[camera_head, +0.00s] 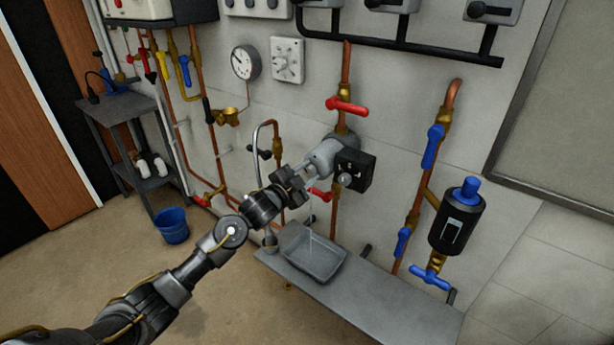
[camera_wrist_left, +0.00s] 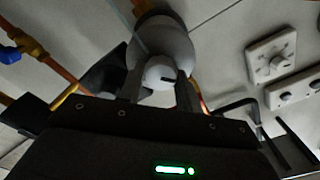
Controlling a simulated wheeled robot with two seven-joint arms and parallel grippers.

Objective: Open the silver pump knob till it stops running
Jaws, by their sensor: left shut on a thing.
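The grey pump (camera_head: 324,156) sits on the copper pipe at mid-wall, with a black box (camera_head: 355,170) on its right side. My left gripper (camera_head: 306,172) reaches up to the pump's front end. In the left wrist view the silver knob (camera_wrist_left: 161,72), round with a dark slot, sits between the two fingers of my left gripper (camera_wrist_left: 159,88), which is shut on it. The pump body (camera_wrist_left: 164,42) is behind the knob. In the head view the fingers mostly hide the knob. A thin pale stream (camera_head: 311,228) runs down below it. My right gripper is not in view.
A grey tray (camera_head: 312,256) stands under the stream on a low grey bench (camera_head: 385,305). Red-handled valves (camera_head: 347,106) are above and below the pump. A black cylinder with a blue cap (camera_head: 458,215) is at right. A blue bucket (camera_head: 172,226) stands on the floor at left.

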